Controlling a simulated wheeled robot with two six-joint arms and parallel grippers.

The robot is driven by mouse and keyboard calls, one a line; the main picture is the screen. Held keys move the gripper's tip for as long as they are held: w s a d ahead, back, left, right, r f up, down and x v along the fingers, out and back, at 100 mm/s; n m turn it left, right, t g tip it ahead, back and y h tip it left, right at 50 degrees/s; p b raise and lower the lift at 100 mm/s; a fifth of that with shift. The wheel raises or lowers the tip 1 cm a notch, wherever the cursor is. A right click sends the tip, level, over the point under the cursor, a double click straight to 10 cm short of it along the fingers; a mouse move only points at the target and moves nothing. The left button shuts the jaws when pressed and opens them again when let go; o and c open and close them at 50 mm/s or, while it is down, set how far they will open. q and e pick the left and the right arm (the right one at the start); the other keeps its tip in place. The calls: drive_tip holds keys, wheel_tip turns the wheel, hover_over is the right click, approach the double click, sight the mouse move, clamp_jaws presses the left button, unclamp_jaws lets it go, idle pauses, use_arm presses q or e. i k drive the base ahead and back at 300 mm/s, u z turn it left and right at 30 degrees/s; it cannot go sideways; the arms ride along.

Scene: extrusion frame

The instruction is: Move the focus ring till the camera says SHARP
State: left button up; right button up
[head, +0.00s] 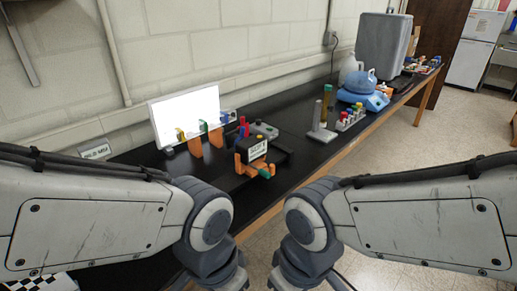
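A small dark box (252,150) with a pale label sits in an orange holder (240,167) on the black bench and looks like the camera. The label's text is too small to read. A small orange and green part (266,172) is at its front; I cannot tell whether it is the focus ring. A bright white panel (185,115) stands behind, with orange posts (195,147) carrying small coloured pieces in front of it. My left and right arms end at the bottom edge, short of the box. Their gripper fingers are out of view.
The black bench (300,105) runs away to the right. A grey post on a base (322,132), a rack of coloured caps (350,119), a blue device (362,95) and a grey case (383,45) stand farther along. Bare floor lies right of the bench.

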sight(241, 136)
drive_tip(key=z, duration=0.3)
drive_tip(key=i, duration=1.15)
drive_tip(key=u, duration=0.05)
